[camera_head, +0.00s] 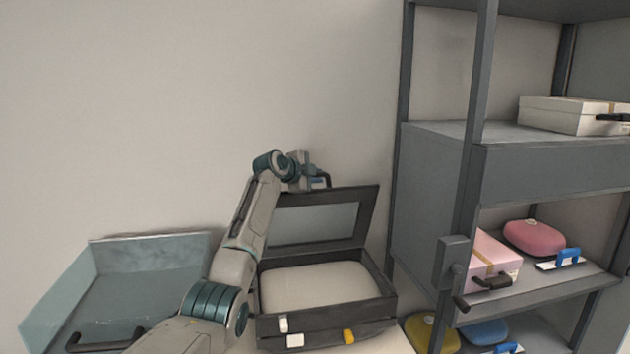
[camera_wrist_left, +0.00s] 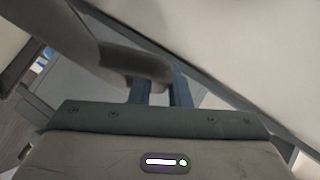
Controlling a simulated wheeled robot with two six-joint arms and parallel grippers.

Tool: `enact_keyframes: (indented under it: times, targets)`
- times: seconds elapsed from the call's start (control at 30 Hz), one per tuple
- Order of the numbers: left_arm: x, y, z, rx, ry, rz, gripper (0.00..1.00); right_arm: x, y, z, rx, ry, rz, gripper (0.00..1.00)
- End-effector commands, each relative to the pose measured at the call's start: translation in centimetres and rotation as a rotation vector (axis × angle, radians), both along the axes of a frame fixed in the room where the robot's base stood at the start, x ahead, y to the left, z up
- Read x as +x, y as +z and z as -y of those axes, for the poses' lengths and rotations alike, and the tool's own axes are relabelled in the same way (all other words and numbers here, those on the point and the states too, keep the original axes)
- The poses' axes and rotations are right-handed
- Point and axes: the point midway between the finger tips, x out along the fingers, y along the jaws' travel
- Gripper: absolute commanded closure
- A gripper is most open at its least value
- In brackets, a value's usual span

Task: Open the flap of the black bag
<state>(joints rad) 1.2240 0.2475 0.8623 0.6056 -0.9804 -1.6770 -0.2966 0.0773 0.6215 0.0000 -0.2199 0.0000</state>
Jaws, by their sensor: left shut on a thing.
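The black bag (camera_head: 326,325) looks like a dark box with a pale padded inside (camera_head: 325,287). It stands at the lower middle of the head view. Its flap (camera_head: 373,205), a dark frame around a grey panel, stands raised at the back, so the inside shows.
An open blue-grey tray (camera_head: 55,300) lies at the left. A grey shelf unit (camera_head: 430,190) stands close at the right, with a pink box (camera_head: 492,258), a pink pouch (camera_head: 533,237) and a white box (camera_head: 560,115). Yellow and blue pouches (camera_head: 484,332) lie low down. The wall is behind.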

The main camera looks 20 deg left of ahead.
Motion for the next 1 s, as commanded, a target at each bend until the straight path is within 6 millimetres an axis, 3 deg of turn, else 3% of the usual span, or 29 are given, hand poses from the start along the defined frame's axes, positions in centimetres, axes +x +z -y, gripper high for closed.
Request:
enact_keyframes:
  times: [0.43, 0.47, 0.5, 0.8, 1.0]
  targets:
    - [0.0, -0.1, -0.1, 0.002, 0.001, -0.001, 1.00, -0.6, 0.0, 0.6, -0.006, 0.002, -0.008, 0.60]
    - [0.0, -0.1, -0.1, 0.002, 0.001, -0.001, 0.82, -0.6, 0.0, 0.6, -0.006, 0.002, -0.008, 0.60]
    - [0.0, -0.1, -0.1, 0.002, 0.001, -0.001, 0.75, -0.6, 0.0, 0.6, -0.006, 0.002, -0.008, 0.60]
    - [-0.1, 0.0, -0.1, 0.001, 0.001, 0.000, 0.75, -0.6, -0.2, 0.3, -0.003, 0.001, -0.008, 0.60]
    - [-1.7, 0.4, -0.6, 0.003, 0.000, 0.002, 0.75, -0.5, -1.3, -0.1, 0.001, 0.000, -0.007, 0.60]
